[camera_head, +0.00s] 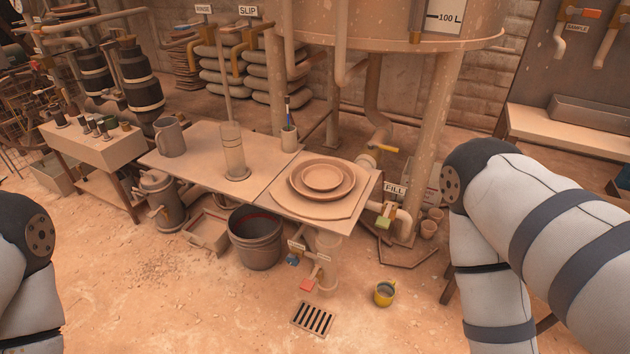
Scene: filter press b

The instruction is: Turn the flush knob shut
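Below the work table's front edge, a small cluster of valves shows a blue knob (293,261) and a red knob (307,285), each near a small label too small to read. I cannot tell which of them is the flush knob, or how far it is turned. A yellow-green valve handle (384,215) sits on the pipe at the table's right, near a FILL sign (396,189). My arms show at the left and right edges. Both grippers are out of view.
The work table (205,150) holds stacked plates (324,178), a glass cylinder (233,152) and a mug (170,138). A dark bucket (256,240) stands in front of it. A floor drain (312,319) and a yellow cup (384,293) lie near the valves. The front floor is mostly clear.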

